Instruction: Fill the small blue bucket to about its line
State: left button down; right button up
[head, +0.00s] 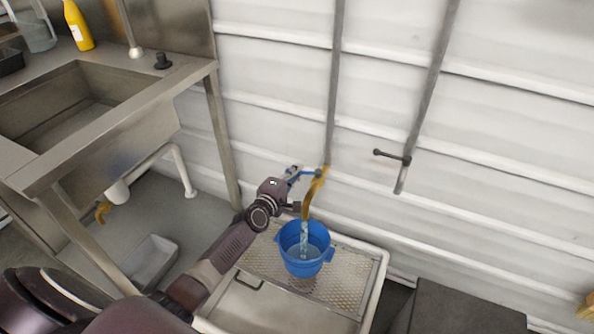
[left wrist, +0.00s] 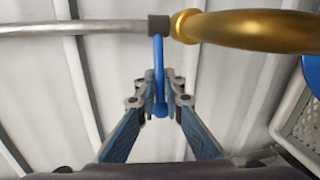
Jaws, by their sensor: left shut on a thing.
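The small blue bucket (head: 286,264) stands upright on a mesh grate under a brass tap spout (head: 316,190). A stream of water (head: 304,238) runs from the spout into it, and water shows inside. I cannot make out a fill line. My left gripper (head: 293,180) is at the tap, above and behind the bucket. In the left wrist view its fingers (left wrist: 160,92) are shut on the tap's blue lever (left wrist: 158,58). The brass spout (left wrist: 250,30) runs off to the right there. My right gripper is not in view.
The grate (head: 350,277) lies over a pale-rimmed basin. A steel sink (head: 75,110) with a yellow bottle (head: 77,25) is at the left. A grey tub (head: 150,262) sits on the floor. A dark box (head: 465,308) stands at lower right. A pipe runs up the wall behind the tap.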

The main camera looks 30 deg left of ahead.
pick_arm(q)
jog(key=c, duration=2)
grip_release()
jog(key=shift+s, duration=0.1)
jog(key=s, duration=0.4)
jog(key=s+r, duration=0.1)
jog(key=s, duration=0.3)
jog(key=s+r, duration=0.1)
jog(key=s, duration=0.2)
jog(key=shift+s+d, duration=0.15)
jog(key=shift+s, duration=0.25)
